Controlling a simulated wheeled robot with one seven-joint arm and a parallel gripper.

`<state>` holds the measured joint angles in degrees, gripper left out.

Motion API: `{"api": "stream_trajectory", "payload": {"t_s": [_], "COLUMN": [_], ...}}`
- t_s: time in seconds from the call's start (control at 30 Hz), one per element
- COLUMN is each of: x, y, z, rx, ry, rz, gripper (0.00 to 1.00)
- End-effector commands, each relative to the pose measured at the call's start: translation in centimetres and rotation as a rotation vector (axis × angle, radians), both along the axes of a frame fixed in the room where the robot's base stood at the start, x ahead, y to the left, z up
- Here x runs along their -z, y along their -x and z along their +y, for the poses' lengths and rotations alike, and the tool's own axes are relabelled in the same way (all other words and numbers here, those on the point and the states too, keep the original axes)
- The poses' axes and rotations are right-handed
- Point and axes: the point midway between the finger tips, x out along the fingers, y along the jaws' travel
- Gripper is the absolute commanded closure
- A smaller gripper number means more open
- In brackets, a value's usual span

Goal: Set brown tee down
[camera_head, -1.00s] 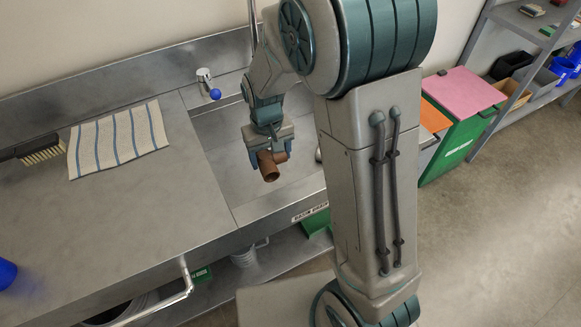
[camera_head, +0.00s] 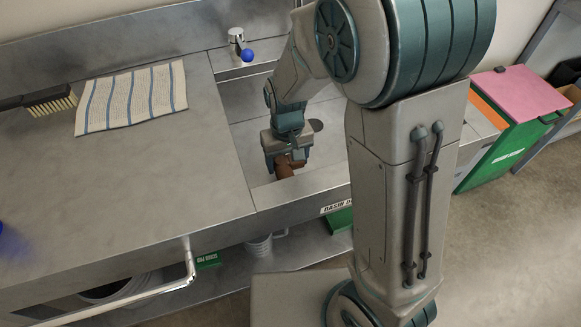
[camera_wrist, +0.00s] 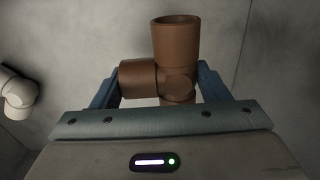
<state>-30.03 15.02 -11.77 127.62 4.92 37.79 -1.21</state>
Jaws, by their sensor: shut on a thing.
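The brown tee (camera_head: 287,166) is in my gripper (camera_head: 287,158), down inside the sink basin (camera_head: 330,112) near its front wall. In the wrist view the tee (camera_wrist: 176,62) sits between the two blue fingers of my gripper (camera_wrist: 160,88), with one open end pointing away and the side branch to the left. The gripper is shut on it. The tee's lower part is hidden behind the gripper body. I cannot tell whether the tee touches the basin floor.
A white pipe fitting (camera_wrist: 18,92) lies in the basin to the left in the wrist view. A striped towel (camera_head: 132,98) and a brush (camera_head: 48,99) lie on the steel counter (camera_head: 130,175) left of the basin. A tap with a blue knob (camera_head: 247,56) stands behind the basin.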

Motion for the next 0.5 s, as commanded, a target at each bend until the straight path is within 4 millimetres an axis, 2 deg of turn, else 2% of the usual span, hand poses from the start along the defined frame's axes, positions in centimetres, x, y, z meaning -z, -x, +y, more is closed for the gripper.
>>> {"api": "stream_trajectory", "payload": {"t_s": [0.27, 0.5], "x": [3.5, 3.7], "y": [0.1, 0.0], "z": [0.0, 0.0], "rx": [0.000, 0.000], "ry": [0.002, 0.000], "rz": [0.003, 0.000], "gripper": [0.55, 0.55]}}
